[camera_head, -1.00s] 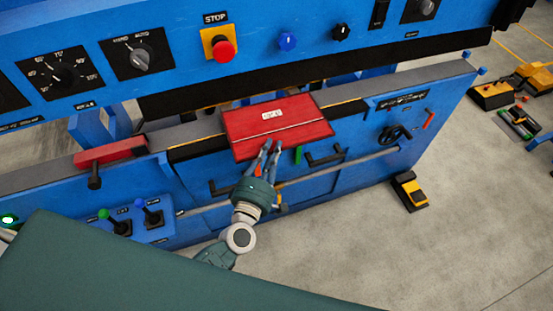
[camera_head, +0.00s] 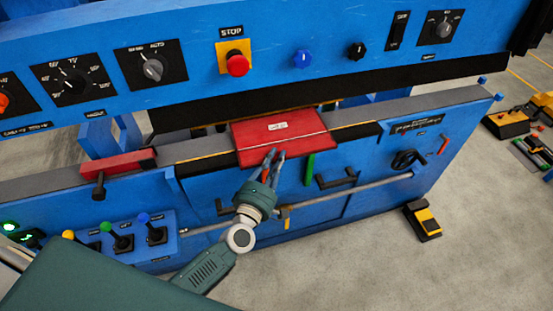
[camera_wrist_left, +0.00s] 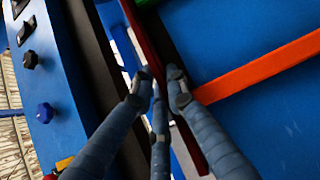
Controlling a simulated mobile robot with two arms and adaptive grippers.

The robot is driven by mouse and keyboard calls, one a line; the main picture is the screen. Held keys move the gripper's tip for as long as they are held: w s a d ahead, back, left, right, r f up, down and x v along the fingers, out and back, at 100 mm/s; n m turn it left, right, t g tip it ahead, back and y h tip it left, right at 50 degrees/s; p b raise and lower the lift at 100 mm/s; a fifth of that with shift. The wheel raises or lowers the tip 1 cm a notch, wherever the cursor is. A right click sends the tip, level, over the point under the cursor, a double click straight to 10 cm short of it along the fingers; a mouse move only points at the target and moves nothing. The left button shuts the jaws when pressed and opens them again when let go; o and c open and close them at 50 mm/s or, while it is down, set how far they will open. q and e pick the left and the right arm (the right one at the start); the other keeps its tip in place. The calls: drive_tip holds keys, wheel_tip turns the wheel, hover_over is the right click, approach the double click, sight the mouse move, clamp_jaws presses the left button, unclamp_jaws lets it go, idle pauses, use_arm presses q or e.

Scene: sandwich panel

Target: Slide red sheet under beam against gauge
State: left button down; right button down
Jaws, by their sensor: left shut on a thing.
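The red sheet (camera_head: 281,132) lies flat across the bed of the blue machine in the head view, with a small white label on top. Its far edge reaches to the dark beam (camera_head: 300,97), and I cannot tell how far under it goes. My left gripper (camera_head: 272,162) is shut on the near edge of the sheet, left of its middle. In the left wrist view the fingers (camera_wrist_left: 162,75) close on the sheet's thin dark red edge (camera_wrist_left: 142,35). The gauge is not clearly identifiable. My right gripper is not in view.
A red block (camera_head: 110,164) with a black handle sits on the bed (camera_head: 190,149) to the left. A green handle (camera_head: 310,167) hangs just below the sheet. Levers (camera_head: 122,241) stand at lower left, and a yellow pedal (camera_head: 426,221) is on the floor.

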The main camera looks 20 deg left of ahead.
use_arm(q)
drive_tip(key=shift+r, duration=0.1)
drive_tip(key=c, duration=1.7)
unclamp_jaws()
drive_tip(key=shift+o, duration=0.2)
